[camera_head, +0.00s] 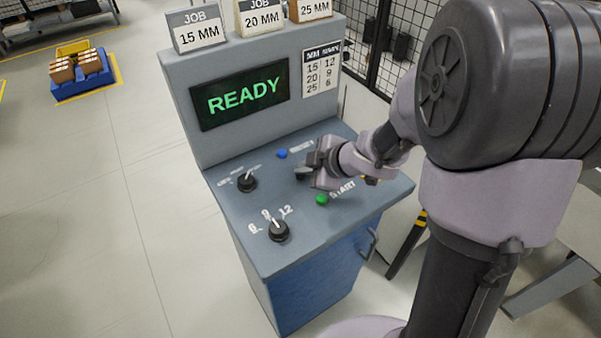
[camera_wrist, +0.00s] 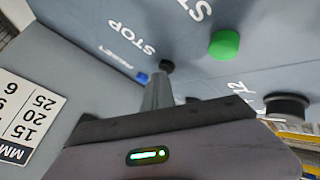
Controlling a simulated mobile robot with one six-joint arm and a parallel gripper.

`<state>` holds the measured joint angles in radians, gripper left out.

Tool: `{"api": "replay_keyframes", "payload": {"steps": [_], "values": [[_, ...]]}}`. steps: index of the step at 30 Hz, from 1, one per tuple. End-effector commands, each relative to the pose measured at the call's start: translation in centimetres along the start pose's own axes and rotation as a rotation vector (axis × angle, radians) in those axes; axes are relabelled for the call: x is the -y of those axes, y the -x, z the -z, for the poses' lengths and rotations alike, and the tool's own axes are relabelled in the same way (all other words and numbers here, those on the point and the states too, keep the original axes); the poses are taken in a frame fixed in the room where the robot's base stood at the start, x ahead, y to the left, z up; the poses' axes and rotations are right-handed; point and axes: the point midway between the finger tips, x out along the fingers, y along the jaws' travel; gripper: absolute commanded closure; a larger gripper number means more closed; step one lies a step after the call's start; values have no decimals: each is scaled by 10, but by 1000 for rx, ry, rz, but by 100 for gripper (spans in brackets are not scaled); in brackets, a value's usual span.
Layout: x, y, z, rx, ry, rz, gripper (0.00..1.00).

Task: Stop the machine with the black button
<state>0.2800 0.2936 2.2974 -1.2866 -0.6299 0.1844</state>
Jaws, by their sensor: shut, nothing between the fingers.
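The black button (camera_wrist: 167,65) shows in the wrist view beside the STOP label, right at the tip of my gripper (camera_wrist: 163,78). I cannot tell whether the tip touches it. In the head view my gripper (camera_head: 303,173) is low over the sloped panel, and it hides the black button and its label. My gripper is shut with nothing in it. The machine's console (camera_head: 227,216) is grey on top and blue below. Its screen (camera_head: 243,95) reads READY in green.
A blue button (camera_head: 282,154) lies behind my gripper and a green START button (camera_head: 321,199) in front. Two black knobs, one at the back (camera_head: 247,183) and one in front (camera_head: 279,231), are to the left. Job boxes (camera_head: 200,30) stand on top.

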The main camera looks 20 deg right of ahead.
Motion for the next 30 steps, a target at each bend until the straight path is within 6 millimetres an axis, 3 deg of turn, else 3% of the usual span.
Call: {"api": "replay_keyframes", "payload": {"steps": [30], "values": [[-10,14,10,0,-1,0,100]]}}
